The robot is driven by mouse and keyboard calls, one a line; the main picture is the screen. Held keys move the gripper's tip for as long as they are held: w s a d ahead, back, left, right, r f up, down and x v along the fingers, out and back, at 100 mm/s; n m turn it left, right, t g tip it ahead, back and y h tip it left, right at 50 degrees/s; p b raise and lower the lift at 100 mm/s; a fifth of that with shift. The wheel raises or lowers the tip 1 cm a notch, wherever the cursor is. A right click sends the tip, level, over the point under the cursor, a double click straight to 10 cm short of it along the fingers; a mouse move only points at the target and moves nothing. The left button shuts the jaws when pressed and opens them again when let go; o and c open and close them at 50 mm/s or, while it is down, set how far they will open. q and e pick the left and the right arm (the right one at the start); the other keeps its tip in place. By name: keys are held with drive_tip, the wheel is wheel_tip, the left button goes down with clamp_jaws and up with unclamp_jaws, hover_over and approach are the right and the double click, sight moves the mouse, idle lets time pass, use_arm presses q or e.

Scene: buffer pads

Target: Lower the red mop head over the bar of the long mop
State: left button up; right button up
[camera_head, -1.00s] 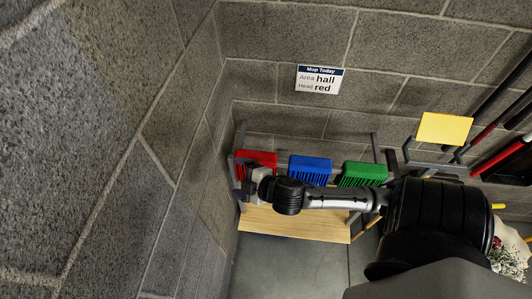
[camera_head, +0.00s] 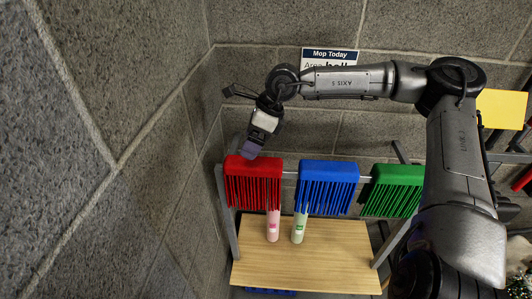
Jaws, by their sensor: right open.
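The red mop head (camera_head: 253,181) hangs at the left end of a grey rail, its strands pointing down. My right gripper (camera_head: 247,151) is open and points down just above the top of the red mop head. I cannot tell whether it touches the head. The gripper's arm comes in from the right and bends across the wall. I cannot make out the long mop or its bar. My left gripper is not in view.
Blue (camera_head: 329,174) and green (camera_head: 397,175) mop heads hang to the right. A pink bottle (camera_head: 272,227) and a green-labelled bottle (camera_head: 299,227) stand on the wooden shelf (camera_head: 310,268). My arm partly covers the wall sign (camera_head: 329,54). A yellow card (camera_head: 502,109) is at the right.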

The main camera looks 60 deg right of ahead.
sight(253, 164)
drive_tip(key=d, duration=0.1)
drive_tip(key=s+d+h+b, duration=0.1)
drive_tip(key=d+h, duration=0.1)
drive_tip(key=shift+s+d+g+b, duration=0.3)
drive_tip(key=shift+s+g+b, duration=0.05)
drive_tip(key=shift+g+b, duration=0.05)
drive_tip(key=b+x, duration=0.3)
drive_tip(key=x, duration=0.8)
drive_tip(key=shift+d+f, duration=0.15)
drive_tip(key=shift+f, duration=0.05)
drive_tip(key=shift+w+f+b, duration=0.25)
drive_tip(key=shift+f+b, duration=0.15)
drive_tip(key=shift+f, duration=0.2)
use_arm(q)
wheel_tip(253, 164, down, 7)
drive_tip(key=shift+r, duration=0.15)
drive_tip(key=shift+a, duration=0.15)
